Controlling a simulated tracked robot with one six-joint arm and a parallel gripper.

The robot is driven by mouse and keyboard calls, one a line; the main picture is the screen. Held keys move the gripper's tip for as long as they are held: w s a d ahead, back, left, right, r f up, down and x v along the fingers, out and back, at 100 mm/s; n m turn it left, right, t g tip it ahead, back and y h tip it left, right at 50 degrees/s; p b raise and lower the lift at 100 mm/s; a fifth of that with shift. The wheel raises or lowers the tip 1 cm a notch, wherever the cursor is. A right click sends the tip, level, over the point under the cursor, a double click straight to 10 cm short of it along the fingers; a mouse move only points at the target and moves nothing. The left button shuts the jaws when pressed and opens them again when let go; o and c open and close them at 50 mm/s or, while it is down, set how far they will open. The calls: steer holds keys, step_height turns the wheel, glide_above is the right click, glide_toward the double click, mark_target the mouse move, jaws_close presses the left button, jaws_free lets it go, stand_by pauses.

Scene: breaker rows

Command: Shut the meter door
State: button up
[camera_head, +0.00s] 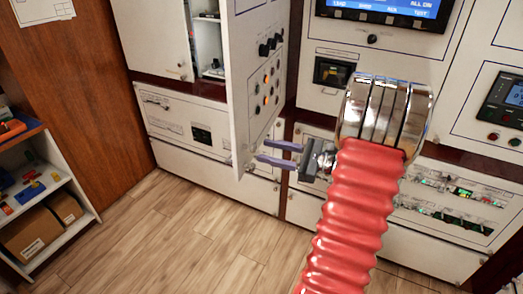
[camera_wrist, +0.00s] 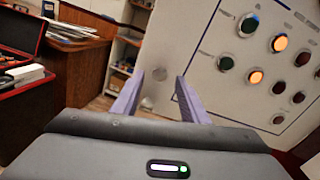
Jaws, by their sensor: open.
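A white door panel (camera_head: 257,95) stands swung open from the cabinet front in the head view, its face carrying dark knobs and round lamps, some lit orange. I take it as the meter door; no label on it is legible. The panel's lamp face also fills the right of the wrist view (camera_wrist: 222,88). My gripper (camera_head: 262,152) is open and empty near the door's lower part, on its lamp side. In the wrist view its two purple fingers (camera_wrist: 160,77) are spread, with a small pale round shape (camera_wrist: 148,102) showing between them. I cannot tell whether the fingers touch the door.
Behind the door, an open compartment (camera_head: 209,45) shows, with another white panel (camera_head: 150,35) to its left. White cabinets with a screen (camera_head: 385,10) stand at right. A shelf (camera_head: 40,195) with boxes stands at far left. The wooden floor (camera_head: 170,225) before the cabinets is clear.

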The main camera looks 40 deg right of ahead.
mark_target(255, 149)
steer(key=shift+x, duration=1.5)
steer(key=shift+c, duration=0.6)
jaws_close()
